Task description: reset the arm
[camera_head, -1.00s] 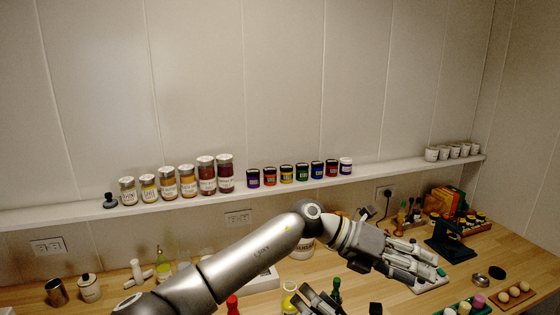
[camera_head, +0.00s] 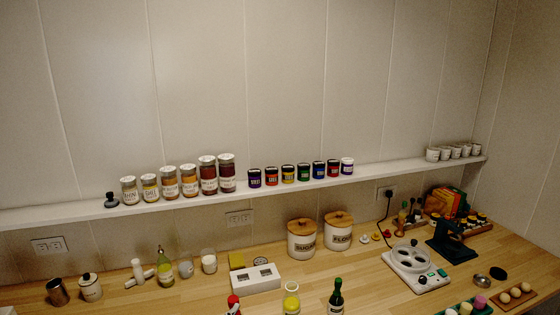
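Neither of my arms nor grippers shows in the head view now.
A white shelf (camera_head: 300,188) on the wall holds several jars and small tins. On the counter are a white double-slot box (camera_head: 256,277), a dark green bottle (camera_head: 336,296), a yellow-filled jar (camera_head: 291,299), a dark green stand (camera_head: 452,243) and an egg tray (camera_head: 515,295).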

